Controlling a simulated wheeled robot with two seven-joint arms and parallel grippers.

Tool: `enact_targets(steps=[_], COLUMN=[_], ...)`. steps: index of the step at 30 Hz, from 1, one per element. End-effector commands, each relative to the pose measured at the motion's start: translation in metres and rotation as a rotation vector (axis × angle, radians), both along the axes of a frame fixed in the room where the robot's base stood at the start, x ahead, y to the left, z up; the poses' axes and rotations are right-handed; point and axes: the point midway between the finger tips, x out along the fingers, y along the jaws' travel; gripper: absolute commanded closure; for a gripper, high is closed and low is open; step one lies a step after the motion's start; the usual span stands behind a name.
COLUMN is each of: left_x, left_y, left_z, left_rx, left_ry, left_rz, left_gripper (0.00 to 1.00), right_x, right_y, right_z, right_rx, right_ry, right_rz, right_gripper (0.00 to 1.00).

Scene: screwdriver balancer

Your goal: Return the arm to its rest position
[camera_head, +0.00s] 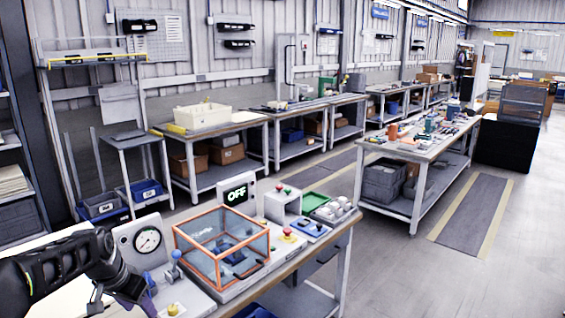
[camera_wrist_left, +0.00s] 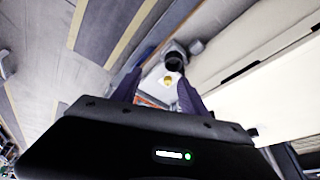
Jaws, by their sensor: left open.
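My left arm comes in from the lower left in the head view. A yellow button (camera_wrist_left: 168,80) shows beyond the fingertips there. My right gripper is not in view.
An orange-framed clear box (camera_head: 222,245) stands on the bench right of the gauge. Another cluttered table (camera_head: 418,146) stands at the right, with open floor between.

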Motion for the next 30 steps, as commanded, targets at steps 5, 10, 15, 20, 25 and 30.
enact_targets(steps=[5,10,15,20,25,30], left_x=[0.014,-0.013,-0.086,-0.181,-0.266,-0.303], left_y=[-0.058,-0.136,-0.208,-0.261,-0.293,-0.308], left_z=[-0.086,-0.192,-0.281,-0.338,-0.366,-0.38], left_rx=[-0.103,-0.234,-0.331,-0.372,-0.376,-0.376], left_ry=[-0.063,-0.074,-0.007,0.118,0.274,0.354], left_rz=[0.09,0.208,0.307,0.35,0.322,0.294], left_gripper=[0.48,0.48,0.48,0.48,0.48,0.48], right_x=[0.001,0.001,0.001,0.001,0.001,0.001], right_y=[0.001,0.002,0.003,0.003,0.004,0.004], right_z=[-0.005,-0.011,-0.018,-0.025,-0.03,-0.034], right_rx=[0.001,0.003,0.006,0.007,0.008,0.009], right_ry=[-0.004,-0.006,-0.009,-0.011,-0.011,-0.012], right_rz=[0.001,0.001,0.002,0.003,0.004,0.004], right_gripper=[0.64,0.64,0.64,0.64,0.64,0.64])
